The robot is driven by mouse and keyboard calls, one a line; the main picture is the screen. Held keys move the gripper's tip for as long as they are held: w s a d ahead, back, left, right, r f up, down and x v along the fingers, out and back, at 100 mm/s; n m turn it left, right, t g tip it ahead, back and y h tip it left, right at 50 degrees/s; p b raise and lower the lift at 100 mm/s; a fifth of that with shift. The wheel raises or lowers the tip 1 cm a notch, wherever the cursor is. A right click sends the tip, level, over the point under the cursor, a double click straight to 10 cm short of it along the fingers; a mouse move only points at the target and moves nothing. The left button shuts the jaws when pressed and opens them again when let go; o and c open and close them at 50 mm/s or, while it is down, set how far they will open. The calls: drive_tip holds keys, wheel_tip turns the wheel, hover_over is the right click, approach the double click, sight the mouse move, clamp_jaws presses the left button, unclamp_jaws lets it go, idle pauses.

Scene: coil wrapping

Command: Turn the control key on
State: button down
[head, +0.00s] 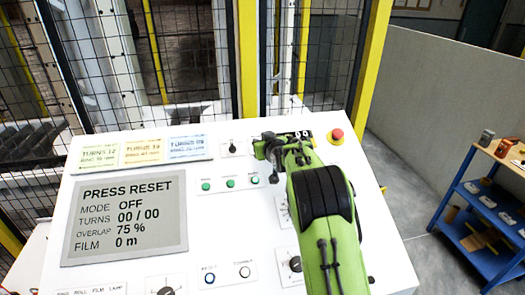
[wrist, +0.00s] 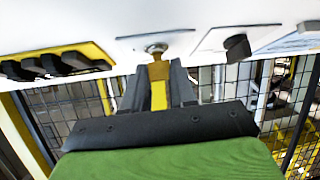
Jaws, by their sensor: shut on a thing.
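The control panel (head: 150,160) is a white sloping board. In the wrist view my gripper (wrist: 158,78) is shut on a yellow key (wrist: 158,71). The key's tip meets a round silver lock (wrist: 156,48) on the panel and appears to sit in it. I cannot tell the lock's marks or which position the key points to. In the head view my gripper (head: 272,148) is at the panel's upper right, and the arm hides the key and lock. The grey display (head: 125,215) reads PRESS RESET, MODE OFF, TURNS 00 / 00, OVERLAP 75 %, FILM 0 m.
A red mushroom button (head: 337,134) is right of my gripper. A black selector knob (wrist: 236,47) is beside the lock in the wrist view. Green buttons (head: 230,182) and a blue-ringed reset button (head: 209,278) are on the panel. A mesh fence (head: 190,50) stands behind; a blue shelf cart (head: 485,215) is at right.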

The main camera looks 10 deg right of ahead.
drive_tip(key=shift+a+f+m+h+b, duration=0.1)
drive_tip(key=shift+m+h+b, duration=0.6)
drive_tip(key=shift+m+h, duration=0.3)
drive_tip(key=c, duration=0.9)
unclamp_jaws()
drive_tip(key=shift+s, duration=0.1)
drive_tip(key=b+v, duration=0.3)
drive_tip(key=v, duration=1.2)
drive_tip(key=shift+s, duration=0.4)
